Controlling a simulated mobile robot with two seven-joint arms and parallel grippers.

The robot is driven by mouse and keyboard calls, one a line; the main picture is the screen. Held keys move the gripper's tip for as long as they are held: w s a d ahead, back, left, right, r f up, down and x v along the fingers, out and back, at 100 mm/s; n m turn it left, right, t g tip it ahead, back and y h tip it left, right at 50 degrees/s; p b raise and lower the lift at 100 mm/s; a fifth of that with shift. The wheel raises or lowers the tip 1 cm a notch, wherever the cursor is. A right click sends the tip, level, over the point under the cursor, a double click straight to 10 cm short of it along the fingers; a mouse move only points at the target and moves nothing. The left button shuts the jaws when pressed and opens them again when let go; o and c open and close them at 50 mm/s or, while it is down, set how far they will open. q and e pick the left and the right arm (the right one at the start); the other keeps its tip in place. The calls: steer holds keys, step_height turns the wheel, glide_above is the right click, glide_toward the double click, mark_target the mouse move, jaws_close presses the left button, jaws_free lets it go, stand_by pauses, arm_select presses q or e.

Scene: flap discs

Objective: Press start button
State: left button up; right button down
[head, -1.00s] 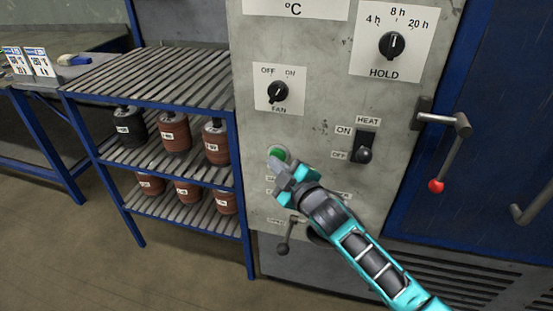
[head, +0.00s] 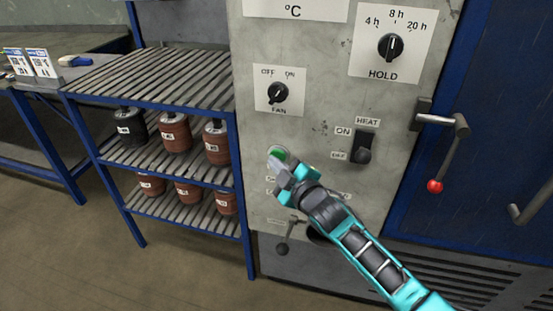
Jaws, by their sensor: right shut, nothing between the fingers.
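The green start button (head: 279,152) sits on the grey control panel (head: 310,120), below the fan knob. The gripper and wrist hide most of the labels under the button. My left gripper is not in view.
The fan knob (head: 278,92), hold knob (head: 392,46) and heat switch (head: 363,147) are on the panel. A red-knobbed door handle (head: 436,186) sticks out at the right. A slatted blue rack (head: 150,80) with several red-brown cylinders stands at the left.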

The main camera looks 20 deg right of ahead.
steer(key=shift+w+d+r, duration=0.15)
steer(key=shift+d, duration=0.1)
steer(key=s+a+p, duration=0.2)
steer(key=s+a, duration=0.1)
steer(key=s, duration=0.2)
steer(key=shift+a+f, duration=0.2)
steer(key=shift+a, duration=0.1)
stand_by(0.7)
steer(key=s+d+f+m+g, duration=0.1)
steer(key=s+f+m+g, duration=0.2)
steer(key=s+f, duration=0.4)
steer(key=s+d+f+m+g+h, duration=0.1)
steer(key=s+f+m+g, duration=0.2)
steer(key=s, duration=1.1)
step_height(320, 180, down, 4)
steer(key=m, duration=0.3)
steer(key=shift+d+m+h, duration=0.15)
steer(key=shift+m+h, duration=0.15)
steer(key=shift+s+r, duration=0.1)
